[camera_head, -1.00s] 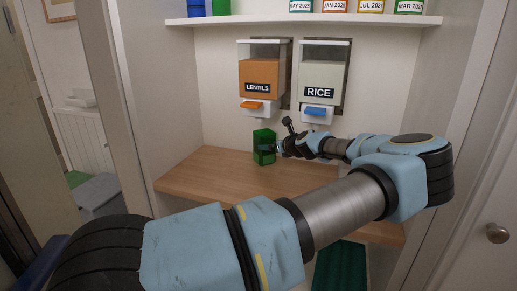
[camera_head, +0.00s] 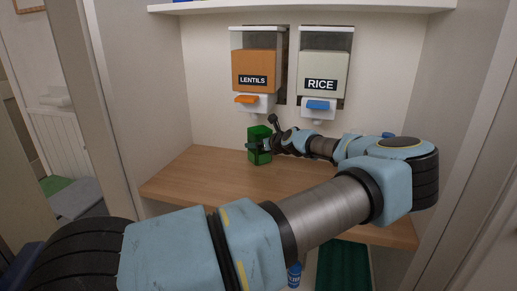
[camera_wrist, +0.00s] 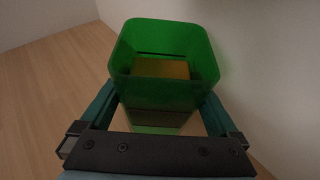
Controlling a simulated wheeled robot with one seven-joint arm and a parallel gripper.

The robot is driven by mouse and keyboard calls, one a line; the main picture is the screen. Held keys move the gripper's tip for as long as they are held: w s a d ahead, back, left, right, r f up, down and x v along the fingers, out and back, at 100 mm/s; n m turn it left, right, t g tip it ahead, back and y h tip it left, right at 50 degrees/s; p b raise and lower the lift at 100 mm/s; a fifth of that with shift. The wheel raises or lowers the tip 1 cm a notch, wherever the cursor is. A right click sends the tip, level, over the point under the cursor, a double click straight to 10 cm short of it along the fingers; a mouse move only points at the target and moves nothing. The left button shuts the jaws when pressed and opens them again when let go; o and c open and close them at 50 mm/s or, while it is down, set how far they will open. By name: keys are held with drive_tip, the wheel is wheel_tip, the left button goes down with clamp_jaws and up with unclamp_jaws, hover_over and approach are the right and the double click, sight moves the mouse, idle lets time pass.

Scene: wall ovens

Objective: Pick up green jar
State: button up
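The green jar (camera_head: 259,146) is a see-through, square, open-topped container standing upright on the wooden counter, below the lentils dispenser. In the wrist view the jar (camera_wrist: 168,60) fills the upper middle, and something brownish-yellow shows through its inside. My gripper (camera_head: 260,145) reaches the jar from the right at the end of my arm. In the wrist view my gripper (camera_wrist: 161,95) has one finger on each side of the jar. The fingertips are partly hidden behind its walls, so I cannot tell whether they press on it.
A lentils dispenser (camera_head: 254,70) and a rice dispenser (camera_head: 323,78) hang on the back wall above the counter (camera_head: 185,175). A white shelf (camera_head: 300,8) runs above them. A blue-and-white item (camera_head: 294,275) and a dark green bin (camera_head: 343,267) are below the counter. The counter's left part is clear.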

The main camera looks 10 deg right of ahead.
drive_tip(key=c, duration=1.4)
clamp_jaws()
drive_tip(key=shift+r, duration=0.2)
